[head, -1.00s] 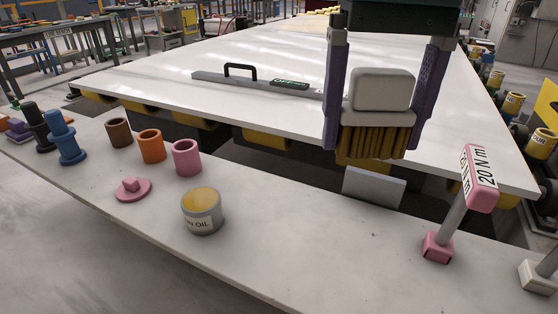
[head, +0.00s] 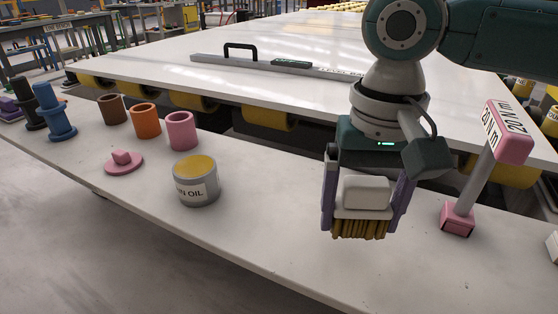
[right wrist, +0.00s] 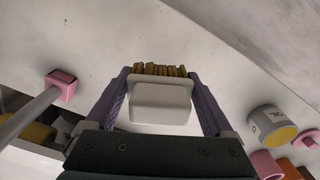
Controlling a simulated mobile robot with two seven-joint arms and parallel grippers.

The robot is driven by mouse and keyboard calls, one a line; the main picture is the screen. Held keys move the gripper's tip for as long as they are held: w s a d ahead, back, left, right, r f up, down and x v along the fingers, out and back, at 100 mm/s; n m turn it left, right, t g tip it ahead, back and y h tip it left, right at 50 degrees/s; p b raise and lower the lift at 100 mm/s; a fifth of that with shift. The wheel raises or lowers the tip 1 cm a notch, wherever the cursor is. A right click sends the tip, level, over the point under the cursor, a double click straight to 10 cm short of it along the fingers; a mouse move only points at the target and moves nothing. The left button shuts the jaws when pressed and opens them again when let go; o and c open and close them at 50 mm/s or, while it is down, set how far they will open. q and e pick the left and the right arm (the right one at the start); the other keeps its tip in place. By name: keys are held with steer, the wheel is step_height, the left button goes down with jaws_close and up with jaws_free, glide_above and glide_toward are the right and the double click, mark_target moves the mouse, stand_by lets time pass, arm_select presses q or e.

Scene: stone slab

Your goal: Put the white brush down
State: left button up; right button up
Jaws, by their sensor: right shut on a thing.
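The white brush (head: 364,193) has a pale block handle and yellow-brown bristles pointing down. My right gripper (head: 362,212) is shut on it, one purple finger on each side. The brush is over the front stone ledge (head: 270,215), to the right of the oil can; whether the bristles touch the ledge I cannot tell. In the right wrist view the brush (right wrist: 160,102) sits between the two fingers, bristles at the far end. My left gripper is not in view.
The oil can (head: 196,182) stands left of the brush, and a pink torque tool (head: 485,165) stands right of it. Pink, orange and brown cups (head: 146,121), a pink lidded disc (head: 124,162) and blue and black pegs (head: 55,115) are further left. Ledge between can and brush is clear.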

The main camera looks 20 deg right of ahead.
mark_target(355, 235)
step_height(355, 235, down, 4)
steer(key=shift+f+b, duration=0.1)
steer(key=shift+b, duration=0.6)
steer(key=o, duration=1.2)
